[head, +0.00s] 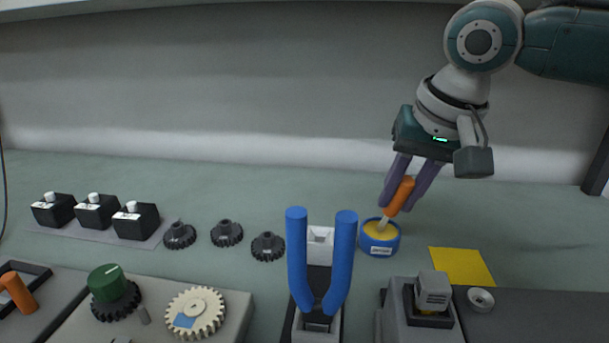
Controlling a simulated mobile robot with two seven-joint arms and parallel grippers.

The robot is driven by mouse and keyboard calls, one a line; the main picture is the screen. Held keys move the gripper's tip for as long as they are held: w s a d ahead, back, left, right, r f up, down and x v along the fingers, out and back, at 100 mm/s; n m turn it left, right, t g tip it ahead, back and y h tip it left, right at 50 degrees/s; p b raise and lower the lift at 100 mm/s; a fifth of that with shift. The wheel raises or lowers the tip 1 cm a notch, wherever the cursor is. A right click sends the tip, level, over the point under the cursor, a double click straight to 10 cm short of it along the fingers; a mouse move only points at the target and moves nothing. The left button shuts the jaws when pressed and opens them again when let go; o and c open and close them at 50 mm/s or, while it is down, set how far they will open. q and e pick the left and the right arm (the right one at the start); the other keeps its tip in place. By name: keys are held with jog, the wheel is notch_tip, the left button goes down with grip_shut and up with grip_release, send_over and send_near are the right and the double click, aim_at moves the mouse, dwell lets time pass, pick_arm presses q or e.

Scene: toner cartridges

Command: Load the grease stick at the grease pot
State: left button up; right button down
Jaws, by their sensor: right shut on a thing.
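The grease stick (399,197) has an orange handle and a pale lower end. My right gripper (404,196), with purple fingers, is shut on the orange handle and holds the stick tilted. The grease pot (379,246) is a blue round tub with a white label and yellow grease inside. The stick's pale tip is at the pot's opening, over or in the yellow grease; I cannot tell how deep. My left gripper is not in view.
A yellow square (461,266) lies right of the pot. Several dark gears (227,233) and black boxes (97,212) are further left. Grey fixtures (418,312) line the front edge. The table behind the pot is clear.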

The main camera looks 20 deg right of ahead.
dwell(0.7)
jog(key=shift+s+d+f+p, duration=0.1)
jog(key=shift+f+p, duration=0.05)
jog(key=shift+p, duration=0.4)
dwell(0.7)
dwell(0.5)
notch_tip(320, 180, up, 5)
jog(key=p, duration=0.7)
jog(key=shift+r, duration=0.2)
jog(key=shift+r+p, duration=0.95)
jog(key=shift+p, duration=0.25)
jog(key=shift+f, duration=0.1)
